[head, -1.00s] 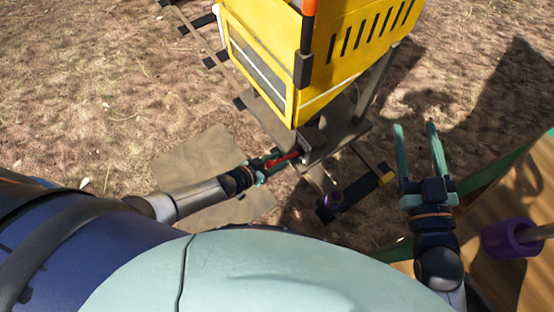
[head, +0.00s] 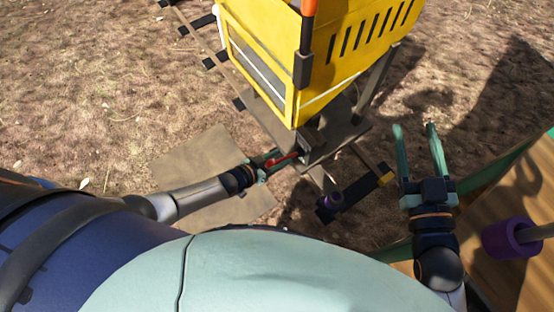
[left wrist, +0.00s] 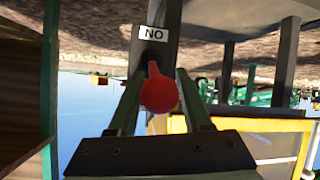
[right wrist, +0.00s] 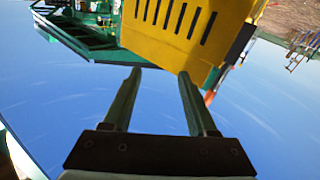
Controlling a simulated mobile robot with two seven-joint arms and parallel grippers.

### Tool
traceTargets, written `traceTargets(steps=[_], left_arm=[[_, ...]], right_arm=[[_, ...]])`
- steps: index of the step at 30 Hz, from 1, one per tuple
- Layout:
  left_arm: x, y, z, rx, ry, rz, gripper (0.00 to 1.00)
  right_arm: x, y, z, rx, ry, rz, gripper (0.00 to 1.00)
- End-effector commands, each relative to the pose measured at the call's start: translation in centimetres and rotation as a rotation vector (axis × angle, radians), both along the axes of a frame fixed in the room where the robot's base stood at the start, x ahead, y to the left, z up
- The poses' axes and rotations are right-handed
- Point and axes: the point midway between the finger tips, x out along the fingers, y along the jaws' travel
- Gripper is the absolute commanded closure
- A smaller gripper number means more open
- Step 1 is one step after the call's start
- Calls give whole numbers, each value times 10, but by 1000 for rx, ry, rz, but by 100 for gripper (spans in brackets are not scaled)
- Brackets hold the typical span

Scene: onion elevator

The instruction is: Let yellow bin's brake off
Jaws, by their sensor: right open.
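The yellow bin (head: 345,50) stands on a dark wheeled frame at the top middle of the head view. A red brake lever (head: 284,159) sticks out low at the frame's near corner. My left gripper (head: 266,162) is at this lever. In the left wrist view the lever's round red knob (left wrist: 159,94) sits between my left fingers, which are spread wide. Whether they touch it is unclear. A white label (left wrist: 153,33) behind it reads "NO" in this upside-down view. My right gripper (head: 416,140) is open and empty, to the right of the bin.
Rails with dark sleepers (head: 208,62) run beneath the bin frame. A flat brown plate (head: 195,160) lies on the dry ground left of my left gripper. A wooden board with a purple roller (head: 508,238) is at the lower right, near my right arm.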

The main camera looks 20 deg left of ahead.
Motion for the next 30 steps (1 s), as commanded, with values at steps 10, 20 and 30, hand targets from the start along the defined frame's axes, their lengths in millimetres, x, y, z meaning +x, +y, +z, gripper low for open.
traceTargets(steps=[10,20,30], left_arm=[[-5,2,-5,7,11,0,29],[-12,7,0,9,14,1,29],[-32,20,14,10,13,1,29]], right_arm=[[0,0,0,0,0,0,42],[-3,-1,-27,1,116,-14,42],[-26,-3,-106,-2,450,-40,42]])
